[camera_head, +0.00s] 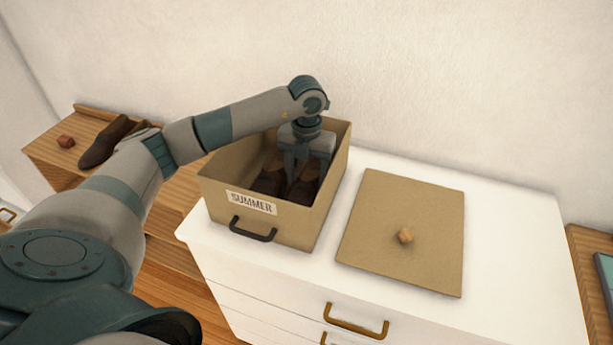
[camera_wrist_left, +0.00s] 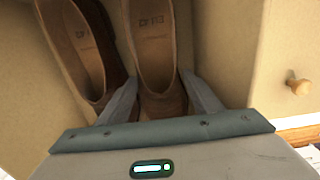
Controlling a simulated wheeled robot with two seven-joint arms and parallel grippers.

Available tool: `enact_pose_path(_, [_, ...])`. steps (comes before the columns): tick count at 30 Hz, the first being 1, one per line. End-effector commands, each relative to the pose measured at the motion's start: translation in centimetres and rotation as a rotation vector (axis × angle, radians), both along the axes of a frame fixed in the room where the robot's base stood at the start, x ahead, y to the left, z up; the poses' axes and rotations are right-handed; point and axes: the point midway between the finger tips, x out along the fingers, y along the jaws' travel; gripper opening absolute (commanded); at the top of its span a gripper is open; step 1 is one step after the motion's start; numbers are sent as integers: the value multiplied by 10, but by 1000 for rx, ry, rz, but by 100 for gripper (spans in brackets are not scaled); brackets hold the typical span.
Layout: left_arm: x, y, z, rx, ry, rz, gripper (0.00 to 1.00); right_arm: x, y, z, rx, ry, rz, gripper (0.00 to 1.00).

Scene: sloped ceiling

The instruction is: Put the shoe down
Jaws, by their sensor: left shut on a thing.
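My left gripper (camera_head: 303,165) reaches down into a tan box (camera_head: 223,191) labelled SUMMER. It is shut on a brown shoe (camera_head: 304,189). In the left wrist view the held shoe (camera_wrist_left: 160,60) sits between the two fingers, near its toe end. A second brown shoe (camera_wrist_left: 80,50) lies beside it on the left, inside the box; in the head view that shoe (camera_head: 268,182) is partly in shadow. I cannot tell whether the held shoe touches the box floor. My right gripper is not in view.
The box stands on a white dresser (camera_head: 510,230). A tan lid (camera_head: 400,205) with a wooden knob lies flat to its right. Another brown shoe (camera_head: 104,145) and a small reddish-brown block (camera_head: 66,141) are on a wooden bench (camera_head: 50,158) at the left. The wall is close behind.

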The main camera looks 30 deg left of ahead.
Motion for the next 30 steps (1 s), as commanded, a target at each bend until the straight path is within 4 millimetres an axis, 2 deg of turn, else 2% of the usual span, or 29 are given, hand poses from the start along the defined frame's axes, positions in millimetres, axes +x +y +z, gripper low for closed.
enact_pose_path(3, [0, 0, -3, 0, -1, 0, 26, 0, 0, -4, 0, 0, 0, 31])
enact_pose_path(4, [0, 0, -2, 0, 0, 0, 66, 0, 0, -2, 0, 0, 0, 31])
enact_pose_path(18, [0, 0, 2, 0, 0, 0, 67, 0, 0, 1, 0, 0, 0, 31])
enact_pose_path(20, [1, 0, 4, -1, -2, 0, 67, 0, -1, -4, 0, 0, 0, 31])
enact_pose_path(25, [1, 0, 23, 0, -4, -1, 67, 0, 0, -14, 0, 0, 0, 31])
enact_pose_path(30, [1, 0, 53, -1, -5, -1, 67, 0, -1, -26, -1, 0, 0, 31])
